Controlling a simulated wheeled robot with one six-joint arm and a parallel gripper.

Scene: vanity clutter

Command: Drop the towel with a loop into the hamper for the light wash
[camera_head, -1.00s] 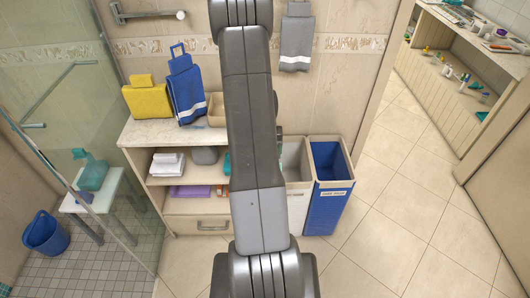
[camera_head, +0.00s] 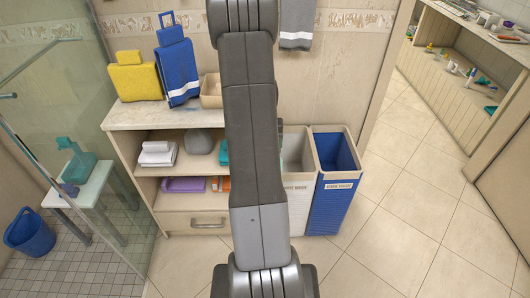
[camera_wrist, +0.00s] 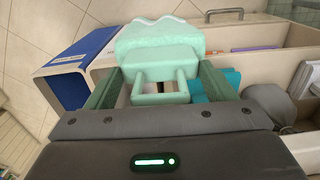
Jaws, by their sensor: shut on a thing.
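My gripper (camera_wrist: 160,92) is shut on a mint-green towel (camera_wrist: 158,50) by its square loop, and the towel extends beyond the fingers in the wrist view. In the head view my arm hides the gripper and this towel. A pale hamper (camera_head: 297,205) with a white front and a small label stands beside the shelf, partly behind my arm; its label is too small to read surely. A blue hamper (camera_head: 335,205), labelled what looks like dark wash, stands to its right. In the wrist view the blue hamper (camera_wrist: 80,68) is left of the towel. Whether the towel is over the pale hamper I cannot tell.
A shelf unit (camera_head: 125,115) stands left of the hampers. On it are a yellow towel (camera_head: 137,80), a blue looped towel (camera_head: 178,72) and a beige bin (camera_head: 211,92). A grey towel (camera_head: 296,25) hangs on the wall. Tiled floor (camera_head: 400,220) is clear at right.

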